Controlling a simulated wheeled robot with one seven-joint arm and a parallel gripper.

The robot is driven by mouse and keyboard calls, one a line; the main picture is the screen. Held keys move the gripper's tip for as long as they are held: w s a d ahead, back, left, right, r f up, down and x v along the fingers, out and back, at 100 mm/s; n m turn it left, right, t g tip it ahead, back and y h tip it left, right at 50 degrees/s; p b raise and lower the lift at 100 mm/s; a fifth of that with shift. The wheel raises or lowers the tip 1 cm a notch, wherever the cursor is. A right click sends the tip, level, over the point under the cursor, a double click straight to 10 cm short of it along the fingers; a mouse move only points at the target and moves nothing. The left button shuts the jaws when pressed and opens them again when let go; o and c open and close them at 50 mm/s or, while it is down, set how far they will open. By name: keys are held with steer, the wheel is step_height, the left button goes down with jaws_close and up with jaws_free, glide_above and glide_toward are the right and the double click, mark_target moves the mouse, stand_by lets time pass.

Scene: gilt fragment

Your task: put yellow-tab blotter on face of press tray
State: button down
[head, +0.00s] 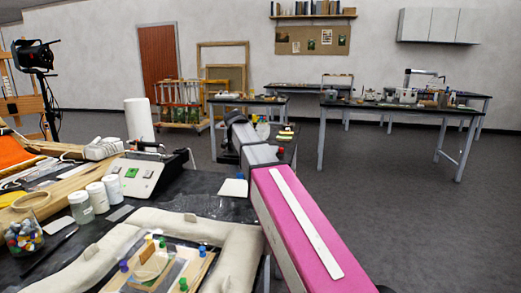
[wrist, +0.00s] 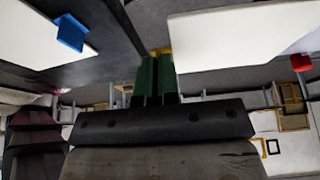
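My gripper (wrist: 158,75) shows in the wrist view, with its two green fingers close together. A yellow tab (wrist: 161,51) sits right at the fingertips and appears pinched between them. A white sheet (wrist: 240,35) lies just right of the tips; I cannot tell for sure that it joins the yellow tab. Another white sheet with a blue tab (wrist: 72,32) is at the left. In the head view my arm hides the gripper. On the near table, a board with coloured knobs (head: 165,268) is ringed by a pale padded roll; I cannot tell whether it is the press tray.
A red tab (wrist: 300,62) shows at right in the wrist view. The near black table holds white jars (head: 97,197), a control box (head: 140,172) and a jar of coloured beads (head: 24,238). A small table (head: 287,152) stands behind my arm. Open floor (head: 410,220) lies to the right.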

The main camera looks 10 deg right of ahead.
steer(key=w+d, duration=0.2)
steer(key=w, duration=0.2)
steer(key=w+d, duration=0.2)
steer(key=w, duration=0.3)
steer(key=w+d, duration=0.1)
steer(key=w, duration=0.4)
steer(key=shift+w+d, duration=0.25)
steer(key=shift+d, duration=0.15)
steer(key=shift+s+f, duration=0.1)
steer(key=shift+f, duration=0.2)
steer(key=shift+f, duration=0.1)
steer(key=c, duration=1.4)
jaws_free()
steer(key=shift+o, duration=0.2)
steer(key=v, duration=1.2)
steer(key=shift+d, duration=0.1)
